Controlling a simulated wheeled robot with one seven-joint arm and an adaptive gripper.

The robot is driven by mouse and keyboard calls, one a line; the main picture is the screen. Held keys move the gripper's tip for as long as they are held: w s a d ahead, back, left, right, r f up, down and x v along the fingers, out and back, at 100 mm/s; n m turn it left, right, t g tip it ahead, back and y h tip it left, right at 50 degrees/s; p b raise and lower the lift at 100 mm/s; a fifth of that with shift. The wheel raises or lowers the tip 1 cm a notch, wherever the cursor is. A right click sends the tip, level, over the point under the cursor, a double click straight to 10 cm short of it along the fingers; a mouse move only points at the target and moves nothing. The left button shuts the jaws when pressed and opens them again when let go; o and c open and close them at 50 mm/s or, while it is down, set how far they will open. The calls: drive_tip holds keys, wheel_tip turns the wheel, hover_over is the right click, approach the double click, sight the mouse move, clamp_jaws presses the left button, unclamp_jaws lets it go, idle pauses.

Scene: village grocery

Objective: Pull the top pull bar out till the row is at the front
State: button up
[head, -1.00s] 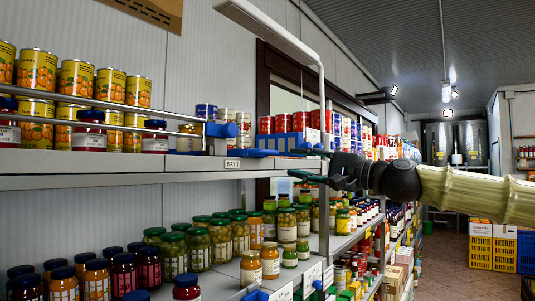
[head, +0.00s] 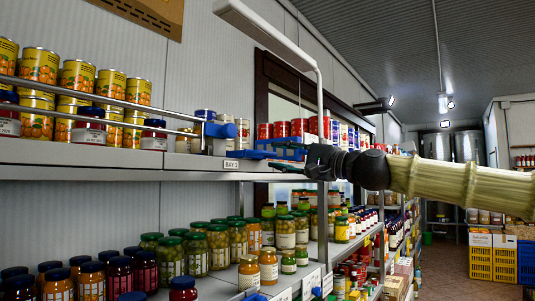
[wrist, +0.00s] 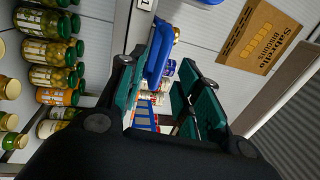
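My gripper (head: 265,155) is at the upper shelf's front edge, its teal fingers pointing left, one above the other and apart. A flat blue piece (head: 245,154) lies on the shelf by the fingertips; I cannot tell whether they touch. In the wrist view, a long blue piece (wrist: 159,52) shows in the gap between the spread fingers (wrist: 160,70). A blue grip (head: 221,130) stands at the end of metal rails (head: 120,104) along the upper row. I cannot tell which blue part is the top pull bar.
Red cans (head: 281,129) stand behind my gripper on the shelf. A metal post (head: 321,200) rises close to the gripper. Green-lidded jars (head: 219,246) fill the shelf below, with blue pieces (head: 317,291) near its edge. The aisle (head: 445,265) at the right is open.

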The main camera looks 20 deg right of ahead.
sight(270, 154)
drive_tip(key=shift+p+x, duration=0.8)
drive_tip(key=shift+x, duration=1.75)
drive_tip(key=shift+c, duration=0.2)
clamp_jaws()
